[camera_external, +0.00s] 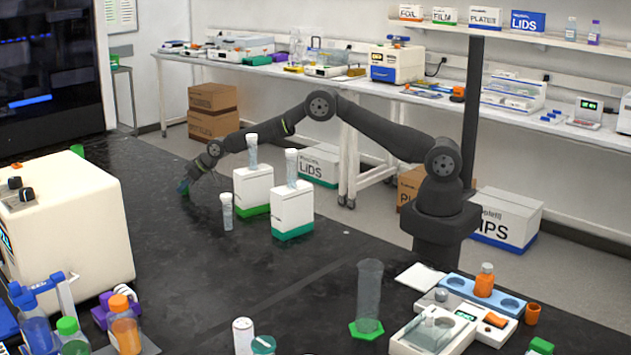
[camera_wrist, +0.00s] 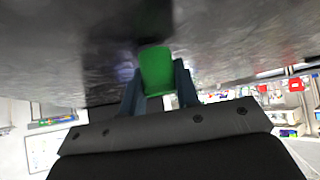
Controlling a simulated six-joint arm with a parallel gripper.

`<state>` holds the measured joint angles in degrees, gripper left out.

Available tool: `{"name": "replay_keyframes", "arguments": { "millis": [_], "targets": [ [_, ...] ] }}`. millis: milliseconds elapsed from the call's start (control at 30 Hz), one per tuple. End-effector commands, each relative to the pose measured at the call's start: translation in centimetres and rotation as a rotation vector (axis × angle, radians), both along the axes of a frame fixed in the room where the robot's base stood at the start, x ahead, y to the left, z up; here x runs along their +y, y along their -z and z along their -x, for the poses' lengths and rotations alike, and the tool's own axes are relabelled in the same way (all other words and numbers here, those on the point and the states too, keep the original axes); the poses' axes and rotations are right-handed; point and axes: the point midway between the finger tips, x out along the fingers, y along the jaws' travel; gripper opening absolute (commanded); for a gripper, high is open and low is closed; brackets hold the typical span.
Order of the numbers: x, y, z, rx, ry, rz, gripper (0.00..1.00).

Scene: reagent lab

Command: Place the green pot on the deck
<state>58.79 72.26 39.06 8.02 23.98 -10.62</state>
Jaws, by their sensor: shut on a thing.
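My gripper (camera_external: 185,181) reaches to the far left of the black bench top (camera_external: 290,275), low near its surface. It is shut on a small green pot (camera_wrist: 156,70), which sits between the two blue-grey fingers in the wrist view. In the external view the pot is tiny and mostly hidden by the fingers. I cannot tell whether it touches the bench. No surface is labelled as the deck. Another small green pot (camera_external: 540,346) stands at the lower right edge.
Two white-and-green boxes (camera_external: 292,210) with tubes on top and a capped tube (camera_external: 227,212) stand right of my gripper. A cream machine (camera_external: 65,225) is at left. A clear cylinder (camera_external: 369,295) and a blue tray (camera_external: 455,284) are at front right. The bench middle is clear.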

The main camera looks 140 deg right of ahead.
Motion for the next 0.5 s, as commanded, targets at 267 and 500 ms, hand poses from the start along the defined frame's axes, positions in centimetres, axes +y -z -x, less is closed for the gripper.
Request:
{"name": "replay_keyframes", "arguments": {
  "millis": [267,500],
  "targets": [
    [-0.1,-6.4,0.0,-0.002,-0.001,0.006,0.04],
    [-0.1,-12.8,0.0,-0.002,-0.001,0.004,0.04]
  ]
}}
